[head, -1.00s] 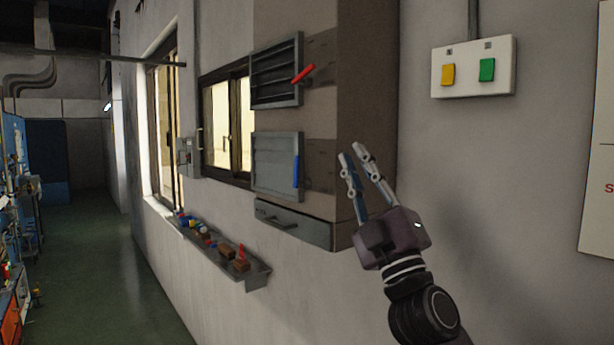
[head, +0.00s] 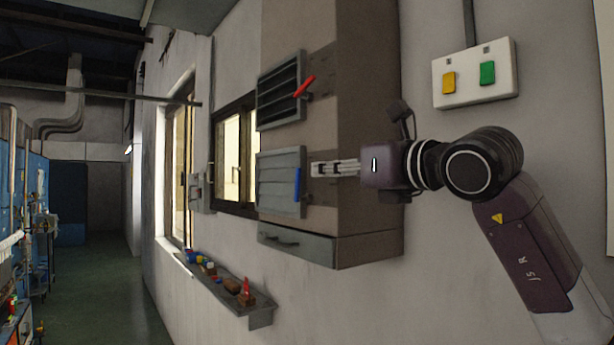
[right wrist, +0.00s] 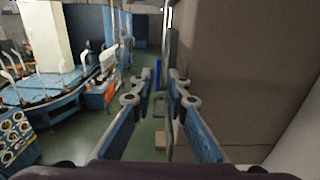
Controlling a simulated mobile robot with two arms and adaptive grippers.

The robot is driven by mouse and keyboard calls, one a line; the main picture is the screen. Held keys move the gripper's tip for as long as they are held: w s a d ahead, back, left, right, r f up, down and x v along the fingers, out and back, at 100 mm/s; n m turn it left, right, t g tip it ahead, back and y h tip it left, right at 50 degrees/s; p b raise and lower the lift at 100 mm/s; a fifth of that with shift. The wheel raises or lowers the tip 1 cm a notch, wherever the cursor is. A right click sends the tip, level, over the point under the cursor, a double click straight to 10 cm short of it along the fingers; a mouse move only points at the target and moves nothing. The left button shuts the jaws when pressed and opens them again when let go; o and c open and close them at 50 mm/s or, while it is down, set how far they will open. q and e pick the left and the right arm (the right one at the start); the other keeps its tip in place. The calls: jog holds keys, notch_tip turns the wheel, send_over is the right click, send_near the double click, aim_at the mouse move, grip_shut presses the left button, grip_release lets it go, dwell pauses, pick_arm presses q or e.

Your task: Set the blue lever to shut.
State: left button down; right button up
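The blue lever (head: 297,184) stands about upright at the right edge of the lower grey louvre panel (head: 279,180) on the wall cabinet. The slats of this panel look nearly flush. My right gripper (head: 316,168) points left, just right of the blue lever and near its upper end. A small gap shows between them. In the right wrist view the blue lever (right wrist: 157,73) shows beyond and between the two spread fingertips (right wrist: 159,84). The right gripper is open and holds nothing. My left gripper is not in view.
A red lever (head: 304,86), tilted up to the right, sits on the upper louvre panel (head: 280,92), whose slats stand open. A drawer (head: 296,244) is below. A wall shelf (head: 232,292) with small items and a yellow and green switch box (head: 475,75) are nearby.

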aim_at(300, 172)
jog(key=p+x, duration=0.3)
jog(key=x, duration=0.3)
jog(key=shift+w+a, duration=0.2)
jog(key=shift+a, duration=0.1)
jog(key=shift+w+a, duration=0.2)
jog(key=shift+w, duration=0.1)
jog(key=shift+c, duration=0.4)
grip_shut()
